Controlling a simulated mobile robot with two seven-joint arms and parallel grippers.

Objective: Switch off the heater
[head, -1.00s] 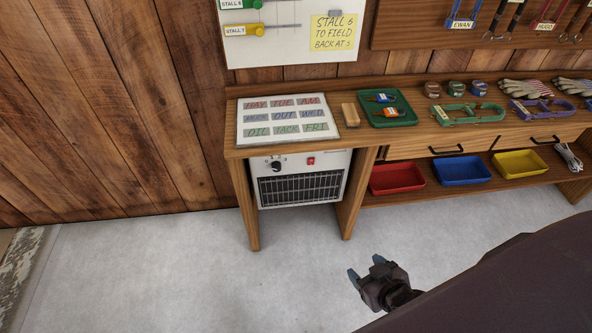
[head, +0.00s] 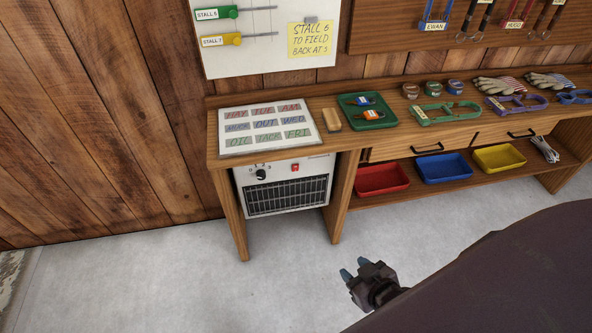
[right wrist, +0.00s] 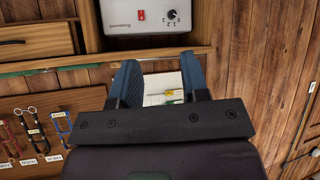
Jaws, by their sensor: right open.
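The heater (head: 313,192) is a white box with a dark grille, under the left end of the wooden bench. Its front has a black knob (head: 261,175) with small marks and a red switch (head: 295,167) to the right of it. The switch's position is too small to tell. My right gripper (head: 354,269) is open and empty, in front of the heater to its lower right and apart from it. In the right wrist view the open fingers (right wrist: 158,72) point toward the heater (right wrist: 121,24), with its red switch (right wrist: 141,15) and knob (right wrist: 172,15) showing. My left gripper is out of view.
The bench (head: 218,160) holds a letter board (head: 240,149), a green tray (head: 376,123) and straps. Its legs flank the heater. Red (head: 382,180), blue (head: 443,169) and yellow (head: 499,158) bins sit on the low shelf at right. The floor (head: 150,285) before the heater is clear.

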